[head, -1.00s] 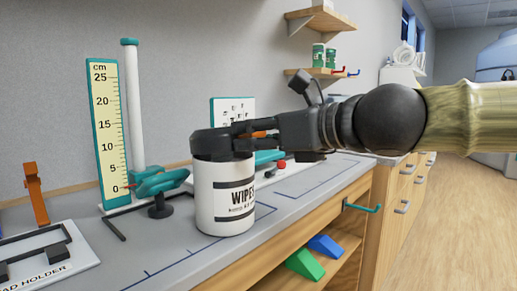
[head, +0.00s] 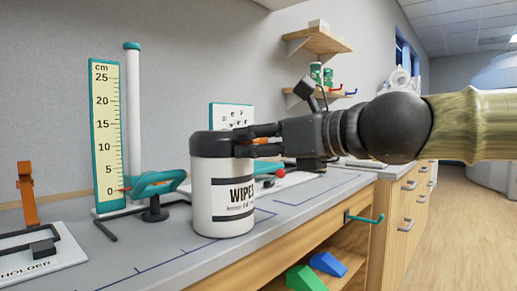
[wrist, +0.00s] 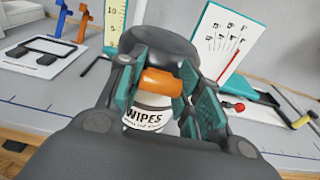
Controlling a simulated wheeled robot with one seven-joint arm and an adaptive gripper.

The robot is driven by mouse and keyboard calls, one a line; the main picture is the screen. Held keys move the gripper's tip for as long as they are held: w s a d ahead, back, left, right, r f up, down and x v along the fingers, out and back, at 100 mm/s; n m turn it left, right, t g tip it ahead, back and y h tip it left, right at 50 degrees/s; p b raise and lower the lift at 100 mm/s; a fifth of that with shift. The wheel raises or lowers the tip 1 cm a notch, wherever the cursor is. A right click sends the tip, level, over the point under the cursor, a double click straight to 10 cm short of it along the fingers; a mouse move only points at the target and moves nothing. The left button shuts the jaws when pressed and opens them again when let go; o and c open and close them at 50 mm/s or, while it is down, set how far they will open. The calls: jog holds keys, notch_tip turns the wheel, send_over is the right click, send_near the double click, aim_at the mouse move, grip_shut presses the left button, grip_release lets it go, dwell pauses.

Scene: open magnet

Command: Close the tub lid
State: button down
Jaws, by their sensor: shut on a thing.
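A white wipes tub (head: 222,200) with black bands stands upright on the grey bench top. Its black lid (head: 210,145) sits level on the tub's top, with no clear gap visible in the head view. My gripper (head: 246,141) reaches in from the right at lid height. In the wrist view, the gripper (wrist: 158,90) has its teal pads either side of an orange tab (wrist: 161,83) at the lid's near side, shut on it. The black lid (wrist: 155,45) shows behind the tab, and the tub's label (wrist: 145,118) shows below it.
A teal height gauge with a cm scale (head: 105,135) stands behind left of the tub. A teal clamp (head: 155,187) is close beside it. A pad holder (head: 40,255) lies front left.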

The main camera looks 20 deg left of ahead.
jog(key=shift+s+f+b, duration=0.1)
jog(key=shift+f+b, duration=0.3)
jog(key=shift+f, duration=0.25)
jog(key=c, duration=1)
grip_release()
jog(key=shift+a, duration=0.1)
jog(key=shift+o, duration=0.2)
jog(key=shift+r, duration=0.25)
jog(key=shift+v, duration=1.4)
jog(key=v, duration=0.9)
jog(key=shift+d, duration=0.2)
